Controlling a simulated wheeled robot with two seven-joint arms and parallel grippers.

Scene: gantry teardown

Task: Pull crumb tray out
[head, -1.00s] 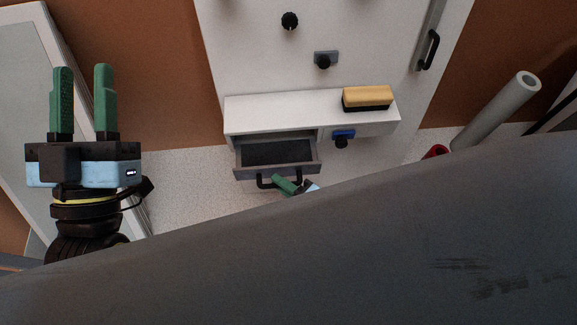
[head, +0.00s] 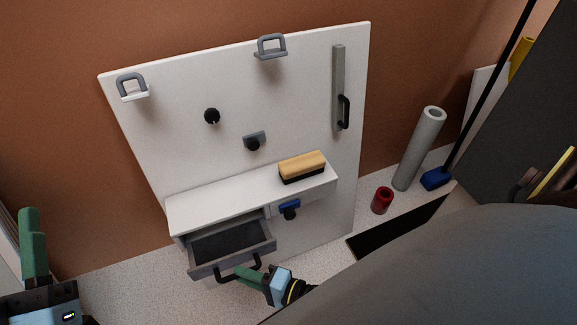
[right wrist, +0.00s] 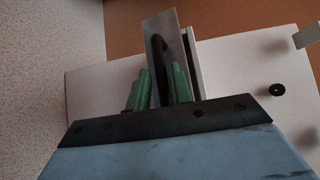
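The crumb tray (head: 232,260) is a grey drawer with a dark inside, standing partly out of the white shelf unit on the upright panel. Its black bar handle (head: 224,277) is on its front. My right gripper (head: 240,271) is at the right part of this handle. In the right wrist view the handle (right wrist: 158,50) runs between the green fingers (right wrist: 161,82), which are close together around it. The tray front (right wrist: 174,28) stands just beyond them. My left gripper (head: 32,225) is raised at the left edge, away from the tray, with one finger in view and the other out of frame.
A yellow-topped brush (head: 302,165) lies on the shelf unit (head: 235,197). A blue latch with a black knob (head: 289,209) is right of the tray. A red cup (head: 382,200) and a grey tube (head: 420,150) stand on the floor at right. Floor in front of the tray is clear.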

